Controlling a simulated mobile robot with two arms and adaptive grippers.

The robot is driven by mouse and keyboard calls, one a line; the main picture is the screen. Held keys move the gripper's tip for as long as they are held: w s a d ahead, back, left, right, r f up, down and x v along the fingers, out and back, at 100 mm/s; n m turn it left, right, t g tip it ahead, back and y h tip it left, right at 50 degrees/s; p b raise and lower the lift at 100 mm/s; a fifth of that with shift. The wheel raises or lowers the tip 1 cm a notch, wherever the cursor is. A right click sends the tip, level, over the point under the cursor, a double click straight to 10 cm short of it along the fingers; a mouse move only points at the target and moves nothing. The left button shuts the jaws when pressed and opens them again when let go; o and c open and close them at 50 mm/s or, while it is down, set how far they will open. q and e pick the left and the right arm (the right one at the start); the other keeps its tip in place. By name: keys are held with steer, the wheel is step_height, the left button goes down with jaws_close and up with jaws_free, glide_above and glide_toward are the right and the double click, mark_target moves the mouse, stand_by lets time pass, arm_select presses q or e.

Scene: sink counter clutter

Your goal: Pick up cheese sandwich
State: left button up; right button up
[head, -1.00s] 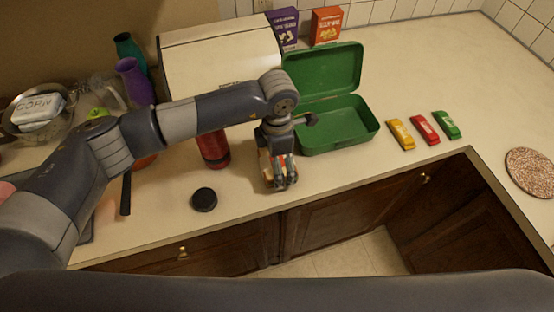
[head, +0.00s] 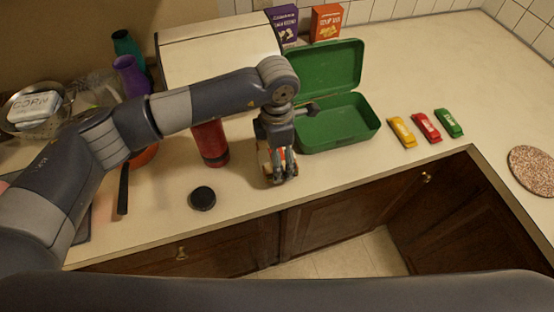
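The cheese sandwich (head: 264,160) is partly visible in the head view, near the counter's front edge, left of the open green lunch box. Pale bread and an orange-red filling show around my fingers. My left gripper (head: 279,177) points down at the sandwich from above, with its fingers overlapping it. The fingers hide much of the sandwich, and I cannot tell if they are closed on it. My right gripper is not in view.
The open green lunch box (head: 345,142) is right of my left gripper. Yellow (head: 402,132), red (head: 426,127) and green (head: 448,123) packets lie farther right. A red bottle (head: 211,148) and black lid (head: 202,198) are to the left. The right counter has free room.

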arm_select(q)
steer(key=shift+w+r+b, duration=0.1)
steer(key=shift+r+b, duration=0.35)
steer(key=shift+r, duration=0.2)
steer(key=s+d+b, duration=0.2)
steer(key=s, duration=0.6)
steer(key=s+d+r+b, duration=0.1)
steer(key=s+d+b, duration=0.1)
steer(key=s, duration=0.5)
steer(key=shift+s+r+b, duration=0.3)
steer(key=shift+s+b, duration=0.05)
steer(key=shift+b, duration=0.15)
